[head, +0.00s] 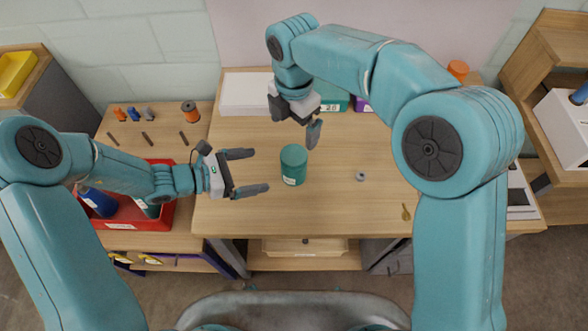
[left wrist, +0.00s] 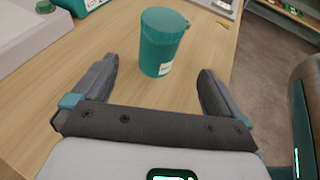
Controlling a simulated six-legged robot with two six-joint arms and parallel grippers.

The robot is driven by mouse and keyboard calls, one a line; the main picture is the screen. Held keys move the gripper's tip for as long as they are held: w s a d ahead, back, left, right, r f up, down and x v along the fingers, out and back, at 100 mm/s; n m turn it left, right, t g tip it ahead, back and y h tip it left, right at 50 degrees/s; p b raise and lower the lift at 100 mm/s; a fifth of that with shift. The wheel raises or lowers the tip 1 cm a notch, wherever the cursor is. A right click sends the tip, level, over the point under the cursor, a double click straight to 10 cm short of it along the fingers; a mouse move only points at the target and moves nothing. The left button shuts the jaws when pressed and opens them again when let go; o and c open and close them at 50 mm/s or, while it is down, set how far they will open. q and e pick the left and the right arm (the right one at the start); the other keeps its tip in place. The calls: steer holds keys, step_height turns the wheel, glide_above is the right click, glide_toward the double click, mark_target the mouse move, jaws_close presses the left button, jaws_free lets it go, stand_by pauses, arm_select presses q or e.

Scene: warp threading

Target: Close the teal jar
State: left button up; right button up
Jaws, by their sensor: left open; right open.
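The teal jar (head: 293,165) stands upright on the wooden table, a little left of its middle. In the left wrist view the teal jar (left wrist: 161,45) has a teal top with a seam below its rim; I cannot tell whether this lid is fully seated. My left gripper (head: 258,171) is open and empty, just left of the jar, with its fingers pointing at it. In the left wrist view the jar stands beyond the open fingertips, roughly between them. My right gripper (head: 303,122) is open above and behind the jar, pointing down, apart from it.
A small grey ring-like part (head: 361,176) and a brass-coloured piece (head: 405,212) lie to the right. A red tray (head: 168,215) with bottles stands left. The table around the jar is clear.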

arm_select(q)
steer(key=v, duration=0.4)
steer(key=shift+a, duration=0.1)
stand_by(0.4)
